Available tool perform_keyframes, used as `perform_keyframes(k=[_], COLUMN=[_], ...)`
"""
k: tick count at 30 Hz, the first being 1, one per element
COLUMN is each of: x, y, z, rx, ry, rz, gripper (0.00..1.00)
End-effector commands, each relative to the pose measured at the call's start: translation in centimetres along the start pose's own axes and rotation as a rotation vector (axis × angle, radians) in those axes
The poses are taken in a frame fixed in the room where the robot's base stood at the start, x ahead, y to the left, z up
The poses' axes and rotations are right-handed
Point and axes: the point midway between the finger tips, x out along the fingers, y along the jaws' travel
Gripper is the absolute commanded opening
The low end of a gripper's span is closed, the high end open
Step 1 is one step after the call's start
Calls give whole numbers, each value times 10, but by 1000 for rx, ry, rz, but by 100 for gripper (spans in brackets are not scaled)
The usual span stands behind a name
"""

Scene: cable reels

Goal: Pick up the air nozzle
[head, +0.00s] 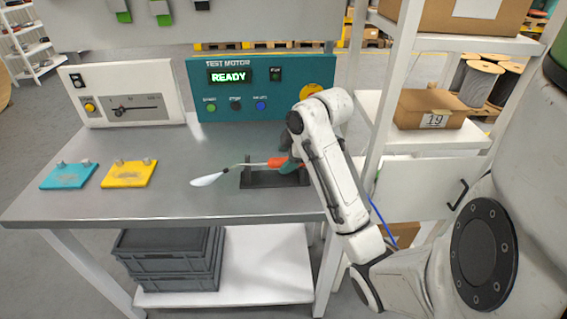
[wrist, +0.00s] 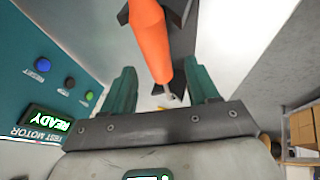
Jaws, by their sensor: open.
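The air nozzle, as I take it, has an orange body (head: 277,162) with a thin shaft and a pale flat end (head: 207,179) pointing left. It lies on a black stand (head: 262,180) on the grey workbench. In the wrist view its orange body (wrist: 150,40) runs down toward the gap between my fingers and narrows to a small metal end. My gripper (wrist: 160,75) is open, with its two teal fingers apart on either side of that end. In the head view my arm partly hides the gripper and the right part of the nozzle.
A teal test motor panel (head: 213,107) reading READY stands close behind, and a white gauge box (head: 125,118) is left of it. Blue (head: 70,176) and yellow (head: 130,174) plates lie at left. A shelf with a cardboard box (head: 430,108) stands right. The front bench surface is clear.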

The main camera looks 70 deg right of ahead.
Motion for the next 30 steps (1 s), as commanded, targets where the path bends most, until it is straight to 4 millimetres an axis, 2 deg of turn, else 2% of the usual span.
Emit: perform_keyframes(k=[3,6,14,30], x=[16,23,25,25], y=[1,1,0,0], z=[0,1,0,0], rx=[2,1,0,0], ry=[-2,-2,-1,-1], rz=[-1,0,1,0], gripper=[59,59,58,7])
